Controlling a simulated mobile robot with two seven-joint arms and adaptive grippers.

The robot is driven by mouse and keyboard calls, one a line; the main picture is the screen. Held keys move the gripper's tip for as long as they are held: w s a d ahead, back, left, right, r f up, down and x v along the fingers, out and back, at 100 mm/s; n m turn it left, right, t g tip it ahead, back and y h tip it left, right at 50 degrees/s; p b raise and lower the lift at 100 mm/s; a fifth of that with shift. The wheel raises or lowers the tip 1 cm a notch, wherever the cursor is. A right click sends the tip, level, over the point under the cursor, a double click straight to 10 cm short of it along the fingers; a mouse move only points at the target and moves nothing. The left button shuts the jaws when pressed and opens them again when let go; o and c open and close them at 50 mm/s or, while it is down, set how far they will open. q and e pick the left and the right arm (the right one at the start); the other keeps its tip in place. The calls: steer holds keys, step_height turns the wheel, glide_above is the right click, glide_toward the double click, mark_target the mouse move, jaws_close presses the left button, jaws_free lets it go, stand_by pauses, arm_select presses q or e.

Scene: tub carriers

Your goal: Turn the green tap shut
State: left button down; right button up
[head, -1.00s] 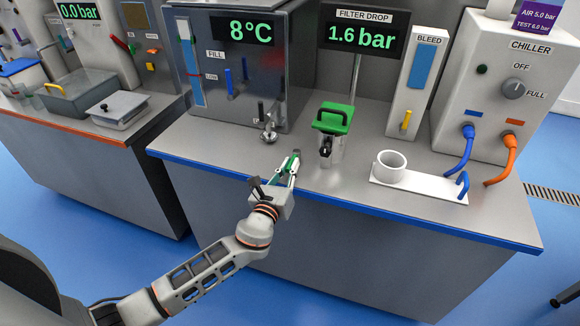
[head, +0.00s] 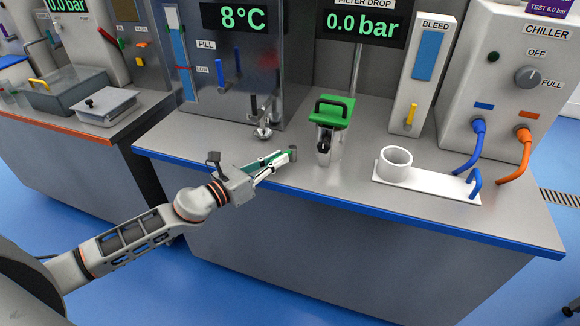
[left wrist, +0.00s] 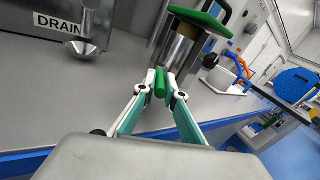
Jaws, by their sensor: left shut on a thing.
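My left gripper (head: 288,156) is at the front of the middle bench, its fingers pointing right. In the left wrist view the fingertips (left wrist: 161,88) are closed around a small upright green piece, the green tap's handle (left wrist: 160,83). The rest of the tap is mostly hidden by the fingers; a grey stub (head: 293,151) shows at the fingertips in the head view. Right behind stands a metal filter pot with a green lid (head: 332,110) and a black handle. The filter drop display (head: 361,24) reads 0.0 bar. My right gripper is not in view.
A steel tank (head: 290,60) with a drain fitting (head: 264,128) stands behind left. A white holder with a ring (head: 425,183) lies to the right, before the chiller (head: 500,80) and its blue and orange hoses. The blue bench edge (head: 350,203) runs in front.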

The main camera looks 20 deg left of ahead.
arm_select(q)
steer(key=shift+w+a+f+m+g+h+b, duration=0.1)
steer(key=shift+a+f+m+g+h+b, duration=0.15)
steer(key=shift+f+m+g+h+b, duration=0.4)
steer(key=shift+w+a+h+b, duration=0.1)
steer(key=shift+h+b, duration=0.15)
steer(key=shift+b, duration=0.4)
steer(key=shift+a+r+m+h+b, duration=0.1)
steer(key=shift+r+m+h+b, duration=0.15)
steer(key=shift+r+h+b, duration=0.25)
steer(key=shift+w, duration=0.1)
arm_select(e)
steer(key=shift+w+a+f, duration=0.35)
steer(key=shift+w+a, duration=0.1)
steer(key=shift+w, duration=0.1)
arm_select(q)
steer(key=shift+r, duration=0.15)
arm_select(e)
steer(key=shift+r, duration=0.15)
arm_select(q)
steer(key=c, duration=2.1)
jaws_free()
